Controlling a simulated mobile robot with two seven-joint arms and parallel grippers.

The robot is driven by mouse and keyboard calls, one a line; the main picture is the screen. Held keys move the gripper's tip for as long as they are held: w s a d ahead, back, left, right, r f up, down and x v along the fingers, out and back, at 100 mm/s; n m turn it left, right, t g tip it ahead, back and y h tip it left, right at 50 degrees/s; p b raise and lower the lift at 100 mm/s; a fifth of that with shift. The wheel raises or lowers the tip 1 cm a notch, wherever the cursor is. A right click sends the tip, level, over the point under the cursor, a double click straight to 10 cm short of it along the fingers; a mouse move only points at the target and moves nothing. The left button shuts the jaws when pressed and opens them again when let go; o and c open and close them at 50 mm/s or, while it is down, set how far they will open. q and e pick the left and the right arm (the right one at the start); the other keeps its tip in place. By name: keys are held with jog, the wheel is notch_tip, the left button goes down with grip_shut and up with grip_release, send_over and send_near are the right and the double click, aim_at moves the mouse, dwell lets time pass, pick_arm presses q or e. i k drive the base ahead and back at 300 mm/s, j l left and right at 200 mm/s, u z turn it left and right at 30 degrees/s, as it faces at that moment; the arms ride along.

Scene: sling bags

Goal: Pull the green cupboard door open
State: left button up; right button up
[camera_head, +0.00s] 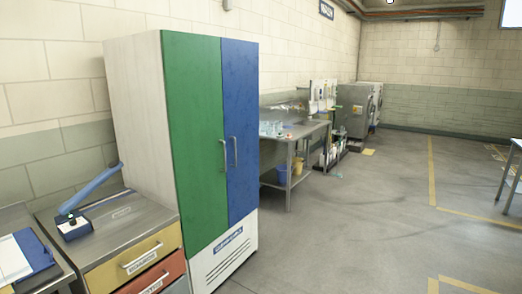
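The green cupboard door (194,136) is the left door of a tall white cupboard (135,105) in the left half of the head view. It looks shut, flush beside the blue door (241,120). The green door's upright metal handle (222,155) is at its right edge, close to the blue door's handle (235,152). Neither of my grippers shows in this view, and no part of my arms is seen near the cupboard.
A drawer cabinet (120,222) with yellow and red drawers stands left of the cupboard, with a blue-handled tool (88,190) on top. A metal table (302,130) stands behind the cupboard to the right. The grey floor (350,225) in front and right is clear.

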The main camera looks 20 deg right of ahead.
aim_at(191, 62)
jog(key=z, duration=0.3)
jog(key=i+u, duration=0.15)
jog(key=u, duration=0.4)
jog(key=i+l+u, duration=0.25)
jog(key=i+l, duration=0.15)
jog(key=i+l+u, duration=0.3)
jog(key=l, duration=0.25)
jog(key=i+l, duration=0.2)
jog(key=i+l+u, duration=0.1)
jog(key=l, duration=0.35)
jog(key=i+l, duration=0.3)
jog(key=u, duration=0.05)
